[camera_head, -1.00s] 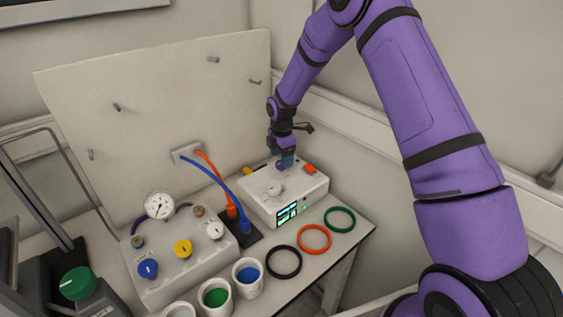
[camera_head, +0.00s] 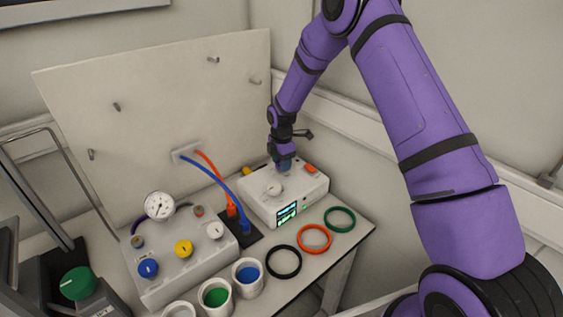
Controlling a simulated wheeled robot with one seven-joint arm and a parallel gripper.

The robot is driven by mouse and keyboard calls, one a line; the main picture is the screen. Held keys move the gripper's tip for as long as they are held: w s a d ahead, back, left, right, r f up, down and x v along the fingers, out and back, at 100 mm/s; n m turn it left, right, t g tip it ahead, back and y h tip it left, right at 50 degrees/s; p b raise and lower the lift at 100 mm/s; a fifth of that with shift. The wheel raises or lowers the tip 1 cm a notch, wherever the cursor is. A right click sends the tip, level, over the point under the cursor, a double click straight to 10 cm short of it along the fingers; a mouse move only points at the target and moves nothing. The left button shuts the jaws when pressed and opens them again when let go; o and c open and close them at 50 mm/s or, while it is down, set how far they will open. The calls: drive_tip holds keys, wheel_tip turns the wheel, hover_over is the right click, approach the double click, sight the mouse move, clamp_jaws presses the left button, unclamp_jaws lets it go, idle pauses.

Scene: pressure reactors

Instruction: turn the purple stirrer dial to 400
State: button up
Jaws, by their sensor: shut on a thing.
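The stirrer unit (camera_head: 258,205) is a white box at the back right of the bench, with a small lit display (camera_head: 287,213) on its front. My gripper (camera_head: 284,168) points down over the back part of its top, shut on the purple stirrer dial. The dial is almost wholly hidden by my fingers, and its setting cannot be read. A white knob (camera_head: 273,188) stands on the same top, left of and in front of my gripper. An orange-red switch (camera_head: 310,168) is to the right of my gripper, and a yellow part (camera_head: 247,171) is to the left.
Black (camera_head: 284,262), orange (camera_head: 314,239) and green (camera_head: 340,220) rings lie in front of the unit. Blue (camera_head: 205,171) and orange (camera_head: 209,167) cables arch at its left. A box with a gauge (camera_head: 159,206) and knobs stands farther left. Several cups stand in front.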

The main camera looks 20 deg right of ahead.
drive_tip(key=m, duration=1.7)
drive_tip(key=shift+m, duration=0.3)
drive_tip(key=m, duration=0.6)
idle(0.4)
drive_tip(key=o, duration=0.9)
drive_tip(key=shift+o, duration=0.2)
